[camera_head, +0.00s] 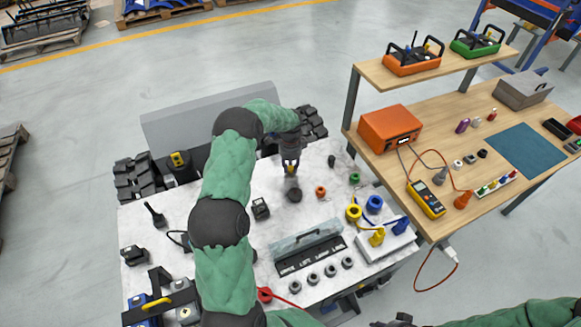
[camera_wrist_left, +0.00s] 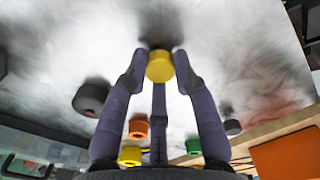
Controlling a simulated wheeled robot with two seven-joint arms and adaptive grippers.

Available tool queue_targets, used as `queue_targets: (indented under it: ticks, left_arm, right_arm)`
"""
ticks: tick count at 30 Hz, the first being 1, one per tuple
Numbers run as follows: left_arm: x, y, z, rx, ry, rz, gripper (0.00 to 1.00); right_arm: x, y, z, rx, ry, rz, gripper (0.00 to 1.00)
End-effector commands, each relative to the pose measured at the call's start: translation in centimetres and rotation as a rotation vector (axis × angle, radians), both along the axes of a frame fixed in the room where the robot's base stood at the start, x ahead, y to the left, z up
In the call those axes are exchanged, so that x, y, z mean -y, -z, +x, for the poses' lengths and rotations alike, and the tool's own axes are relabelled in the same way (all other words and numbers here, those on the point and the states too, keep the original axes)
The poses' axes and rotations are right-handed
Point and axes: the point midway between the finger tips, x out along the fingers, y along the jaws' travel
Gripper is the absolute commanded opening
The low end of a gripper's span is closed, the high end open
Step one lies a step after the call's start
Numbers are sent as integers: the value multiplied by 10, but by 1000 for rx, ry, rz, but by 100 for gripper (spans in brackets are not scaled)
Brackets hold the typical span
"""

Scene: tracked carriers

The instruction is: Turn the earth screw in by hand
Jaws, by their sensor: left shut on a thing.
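My left gripper (camera_head: 291,168) points down at the white marbled top of the carrier (camera_head: 230,290). It is shut on a small yellow screw knob (camera_wrist_left: 159,66), which I take to be the earth screw. In the left wrist view, the fingers (camera_wrist_left: 160,75) close around the knob from the sides. A dark patch lies right behind the knob; I cannot tell if it is a hole or a shadow, or how deep the screw sits. My right forearm crosses the lower right corner of the head view; its gripper is out of frame.
Near the gripper stand a black knob (camera_head: 294,195), an orange knob (camera_head: 320,191), a green knob (camera_head: 354,179) and a dark one (camera_head: 332,160). A clear-lidded tray (camera_head: 307,245) and yellow and blue connectors (camera_head: 377,237) lie in front. A wooden bench (camera_head: 440,150) stands at right.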

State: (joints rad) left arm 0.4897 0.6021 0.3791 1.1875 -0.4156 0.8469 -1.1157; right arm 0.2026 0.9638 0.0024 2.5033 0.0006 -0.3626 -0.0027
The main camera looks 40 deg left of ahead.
Motion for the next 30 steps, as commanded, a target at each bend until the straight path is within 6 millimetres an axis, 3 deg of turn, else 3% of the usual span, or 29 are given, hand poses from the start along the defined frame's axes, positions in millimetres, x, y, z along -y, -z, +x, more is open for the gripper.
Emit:
queue_targets:
  ticks: [21, 30]
  left_arm:
    - [0, -1, 0, -1, 748, -1, 4]
    - [0, 0, 0, 0, 848, 0, 4]
  right_arm:
    - [0, -17, 0, 0, 0, 0, 40]
    - [0, -18, 0, 0, 0, 0, 40]
